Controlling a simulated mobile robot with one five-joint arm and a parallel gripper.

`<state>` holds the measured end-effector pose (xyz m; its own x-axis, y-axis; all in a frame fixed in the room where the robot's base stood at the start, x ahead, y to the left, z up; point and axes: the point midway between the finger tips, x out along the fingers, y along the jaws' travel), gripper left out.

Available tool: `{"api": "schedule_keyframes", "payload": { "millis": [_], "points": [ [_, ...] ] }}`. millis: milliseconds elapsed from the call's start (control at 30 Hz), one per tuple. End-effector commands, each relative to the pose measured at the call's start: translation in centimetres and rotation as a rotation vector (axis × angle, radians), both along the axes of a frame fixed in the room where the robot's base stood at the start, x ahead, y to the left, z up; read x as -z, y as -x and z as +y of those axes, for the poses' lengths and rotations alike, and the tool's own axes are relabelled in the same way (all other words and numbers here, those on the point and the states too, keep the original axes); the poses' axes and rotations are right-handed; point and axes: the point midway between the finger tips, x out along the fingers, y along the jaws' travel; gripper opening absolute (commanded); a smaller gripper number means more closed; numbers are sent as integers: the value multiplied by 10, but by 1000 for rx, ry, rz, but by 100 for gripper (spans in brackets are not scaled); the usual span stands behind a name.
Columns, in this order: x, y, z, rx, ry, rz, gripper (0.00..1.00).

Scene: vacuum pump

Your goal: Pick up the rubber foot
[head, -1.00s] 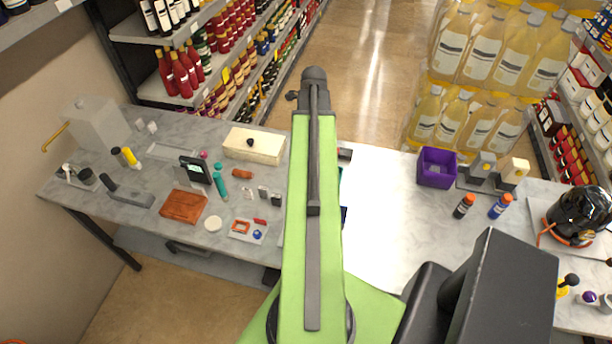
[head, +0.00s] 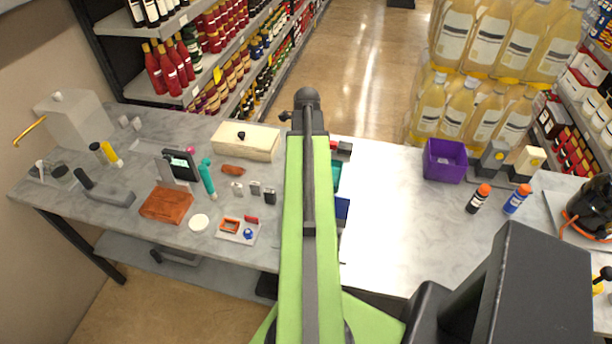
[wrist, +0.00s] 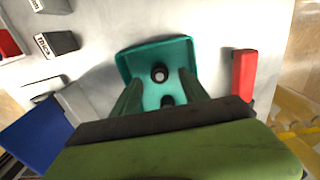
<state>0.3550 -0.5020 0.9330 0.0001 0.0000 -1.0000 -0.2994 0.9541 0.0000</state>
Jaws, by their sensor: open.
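A small black round rubber foot (wrist: 160,73) with a pale centre lies in a teal tray (wrist: 178,51) in the wrist view. A second small dark piece (wrist: 167,101) lies in the same tray, closer to my gripper and partly cut off from view. My gripper (wrist: 159,80) is open and empty, its two dark green fingers spread over the tray on either side of these pieces. I cannot tell the height of the fingertips above the tray. In the head view my arm hides the gripper and most of the teal tray (head: 335,174).
A red block (wrist: 243,75) lies right of the tray, and a blue bin (wrist: 35,137) is at lower left. In the head view, a cream box (head: 247,145) stands left of my arm and a purple bin (head: 444,165) right. The tabletop between arm and purple bin is clear.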

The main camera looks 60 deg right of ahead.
Motion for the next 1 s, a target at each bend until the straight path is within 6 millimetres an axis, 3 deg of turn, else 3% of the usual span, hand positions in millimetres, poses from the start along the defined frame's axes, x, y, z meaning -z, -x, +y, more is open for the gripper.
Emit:
{"api": "schedule_keyframes", "payload": {
  "millis": [33,133,400,800,1000],
  "points": [
    [18,-1,1,0,0,0,52],
    [34,-1,1,0,0,0,52],
    [33,-1,1,0,1,0,52],
    [33,-1,1,-1,1,0,1],
    [33,-1,1,-1,1,0,0]
  ]
}}
